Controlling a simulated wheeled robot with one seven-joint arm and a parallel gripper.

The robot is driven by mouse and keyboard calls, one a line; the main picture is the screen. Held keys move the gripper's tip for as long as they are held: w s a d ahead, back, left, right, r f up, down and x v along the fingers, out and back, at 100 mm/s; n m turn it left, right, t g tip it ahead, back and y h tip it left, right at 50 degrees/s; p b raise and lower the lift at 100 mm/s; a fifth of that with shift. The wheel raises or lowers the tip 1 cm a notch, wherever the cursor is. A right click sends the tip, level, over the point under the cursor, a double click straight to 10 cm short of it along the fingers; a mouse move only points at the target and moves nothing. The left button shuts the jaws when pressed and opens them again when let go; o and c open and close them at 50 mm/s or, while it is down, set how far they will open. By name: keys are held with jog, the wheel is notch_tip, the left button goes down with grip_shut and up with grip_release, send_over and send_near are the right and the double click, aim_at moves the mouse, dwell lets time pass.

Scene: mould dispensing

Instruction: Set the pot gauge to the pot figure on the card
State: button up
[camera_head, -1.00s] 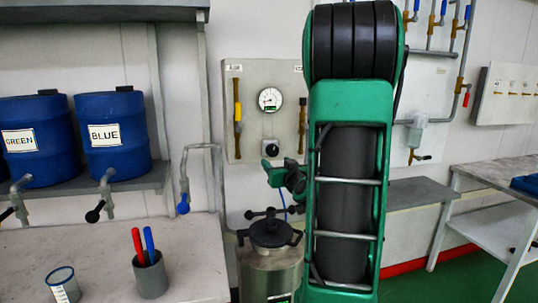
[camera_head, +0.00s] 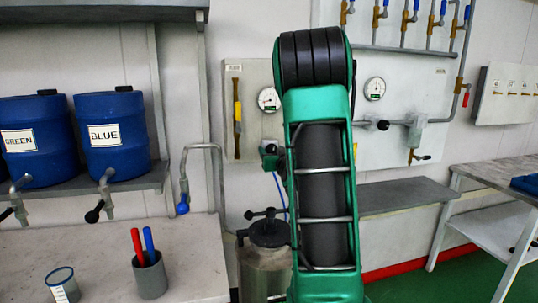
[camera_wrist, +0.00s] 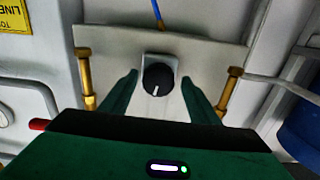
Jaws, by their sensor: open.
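The wrist view shows a black round knob (camera_wrist: 158,82) with a white pointer mark, on a small plate of the pale panel (camera_wrist: 205,45). The mark points down in that picture. My gripper (camera_wrist: 159,75) is open, with one green finger on each side of the knob and a gap to both. In the head view, my gripper (camera_head: 270,154) is at the panel below a white round gauge (camera_head: 268,99), partly covering that area. The gauge's needle is too small to read. A metal pot (camera_head: 262,262) with a black lid stands below. No card with a pot figure is recognisable.
A second gauge (camera_head: 374,88) with a black knob (camera_head: 383,125) is on the panel to the right. Brass fittings (camera_wrist: 87,80) flank the knob in the wrist view. Blue drums (camera_head: 115,135) and a pen cup (camera_head: 150,275) are at the left.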

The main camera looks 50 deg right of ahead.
jog(key=c, duration=1)
jog(key=shift+a+f, duration=0.1)
jog(key=shift+w, duration=0.1)
jog(key=shift+c, duration=0.2)
